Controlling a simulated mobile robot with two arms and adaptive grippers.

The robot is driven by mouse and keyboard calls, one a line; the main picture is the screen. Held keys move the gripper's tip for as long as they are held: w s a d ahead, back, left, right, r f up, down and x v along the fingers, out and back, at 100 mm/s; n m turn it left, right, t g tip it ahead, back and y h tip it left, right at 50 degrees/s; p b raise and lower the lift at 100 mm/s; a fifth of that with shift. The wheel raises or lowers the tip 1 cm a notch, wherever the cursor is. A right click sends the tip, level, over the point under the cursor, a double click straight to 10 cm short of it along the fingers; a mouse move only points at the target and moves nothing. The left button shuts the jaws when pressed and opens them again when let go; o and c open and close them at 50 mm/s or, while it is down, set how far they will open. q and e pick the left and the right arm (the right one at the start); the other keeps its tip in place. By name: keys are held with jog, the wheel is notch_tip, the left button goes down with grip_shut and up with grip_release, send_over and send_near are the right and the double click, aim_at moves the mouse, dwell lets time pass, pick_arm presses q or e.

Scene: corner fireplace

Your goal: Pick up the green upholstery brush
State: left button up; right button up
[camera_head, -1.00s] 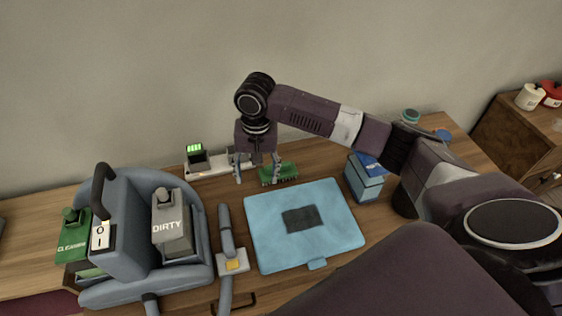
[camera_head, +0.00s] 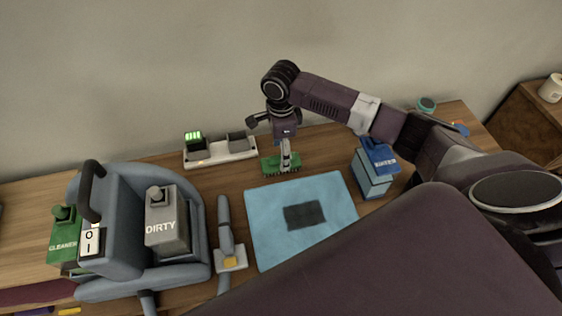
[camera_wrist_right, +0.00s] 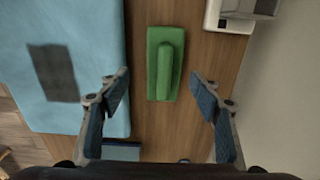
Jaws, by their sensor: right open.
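The green upholstery brush (camera_head: 281,163) lies on the wooden table behind the blue mat in the head view. In the right wrist view the green brush (camera_wrist_right: 164,64) shows from above, its raised handle running along its length. My right gripper (camera_wrist_right: 160,85) is open, with one blue-padded finger on either side of the brush's line. In the head view the right gripper (camera_head: 288,160) points down over the brush and hides part of it. The brush is not gripped; I cannot tell the exact height between them. My left gripper is not in view.
A light blue mat (camera_head: 278,233) with a dark patch (camera_head: 305,215) lies in front of the brush. A white charger tray (camera_head: 220,154) sits behind left, a blue box (camera_head: 373,178) to the right. The grey cleaning machine (camera_head: 124,240) and a hose tool (camera_head: 228,240) stand at left.

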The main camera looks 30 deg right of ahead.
aim_at(271, 165)
jog(key=f, duration=0.4)
jog(key=shift+w+d+f+p, duration=0.25)
jog(key=shift+d+p, duration=0.1)
jog(key=shift+d, duration=0.05)
jog(key=c, duration=1.3)
